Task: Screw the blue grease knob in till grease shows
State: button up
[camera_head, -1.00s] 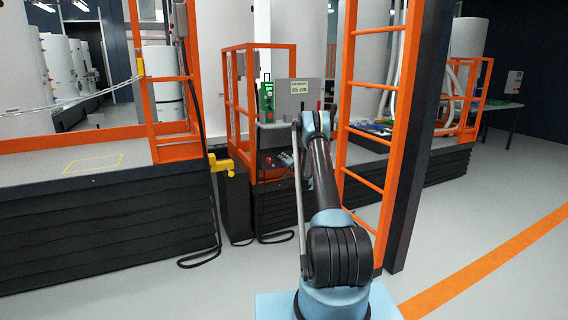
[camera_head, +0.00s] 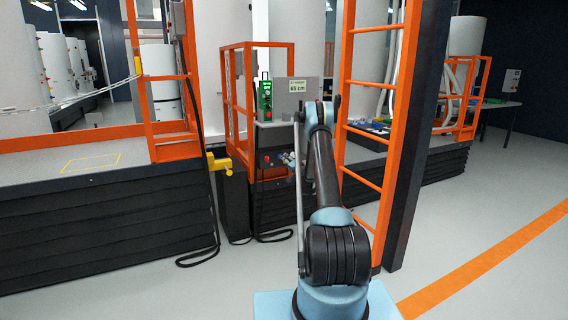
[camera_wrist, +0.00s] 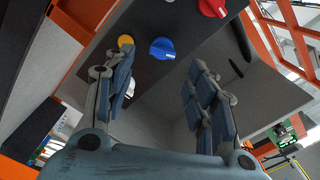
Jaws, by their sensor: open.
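A white part (camera_wrist: 131,90) is partly hidden behind the left finger. No grease is visible.
In the head view, a sign (camera_head: 297,87) reading 65 cm and a green device (camera_head: 265,97) stand above the control box. An orange ladder (camera_head: 367,130) rises close to the right of my arm. An orange railing (camera_head: 237,100) stands to the left. Floor at right is clear.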

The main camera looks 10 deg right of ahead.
jog(key=shift+v, duration=2.7)
jog(key=shift+r, duration=0.1)
jog(key=s+a+r+n+g+y, duration=0.1)
jog(key=s+a+r+n+g, duration=0.3)
jog(key=s+r, duration=0.5)
jog(key=s+a+r+n+g+y, duration=0.1)
jog(key=s+a+r+n+g, duration=0.1)
jog(key=s+a+r, duration=0.75)
jog(key=s+r+n+g, duration=0.15)
jog(key=s+r, duration=0.25)
jog(key=s, duration=0.6)
jog(key=s+d+f+g+h, duration=0.1)
jog(key=s+g+h, duration=0.1)
jog(key=s, duration=1.1)
jog(key=s+d+f+g+h, duration=0.1)
jog(key=s+f+g, duration=0.1)
jog(key=s, duration=1.1)
jog(key=s+d+f+g+h, duration=0.1)
jog(key=s+d+f, duration=0.1)
jog(key=s, duration=0.5)
jog(key=s+d+f+g+h, duration=0.1)
jog(key=s+d+f+h, duration=0.1)
jog(key=s, duration=0.6)
jog(key=s+d+f+g+h, duration=0.1)
jog(key=s+d+f, duration=0.2)
jog(key=s+f, duration=0.2)
jog(key=shift+s+d+f+n+h, duration=0.2)
jog(key=shift+s+n+h, duration=0.15)
jog(key=shift+s, duration=0.85)
jog(key=shift+g, duration=0.25)
